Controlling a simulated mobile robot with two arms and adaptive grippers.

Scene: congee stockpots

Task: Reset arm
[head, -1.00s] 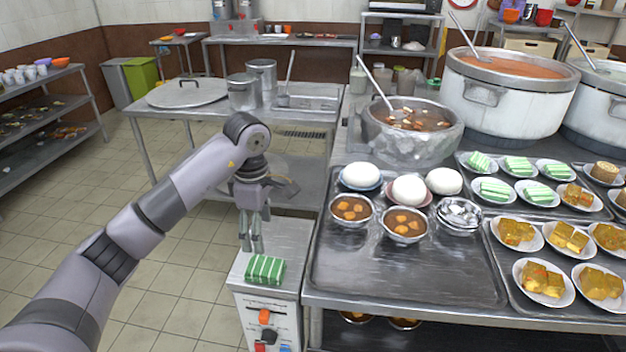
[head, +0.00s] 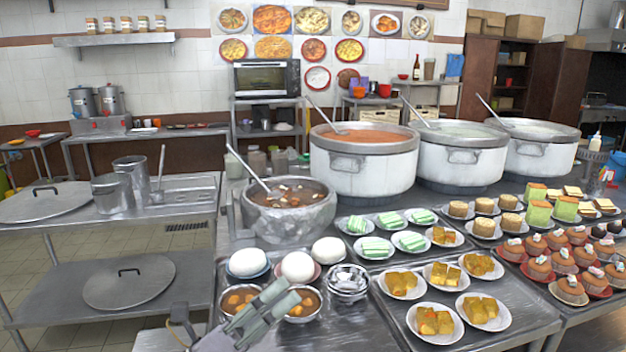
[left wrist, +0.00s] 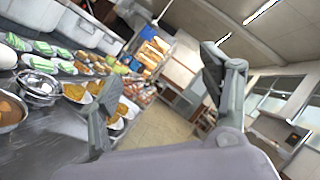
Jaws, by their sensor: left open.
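My left gripper (head: 262,308) shows at the bottom of the head view, pointing up and to the right. It is in front of the tray corner with the brown soup bowls (head: 240,298) and partly hides them. In the left wrist view its two fingers stand wide apart with nothing between them (left wrist: 160,95). That view is tilted and looks across the counter toward the room. Most of my left arm is out of the head view. My right gripper is not in view.
White buns (head: 297,266), stacked metal bowls (head: 347,282) and plates of yellow cake (head: 435,320) are close to the gripper. A soup pot with a ladle (head: 290,222) and large stockpots (head: 363,165) stand behind. A lower shelf with a lid (head: 128,283) is at left.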

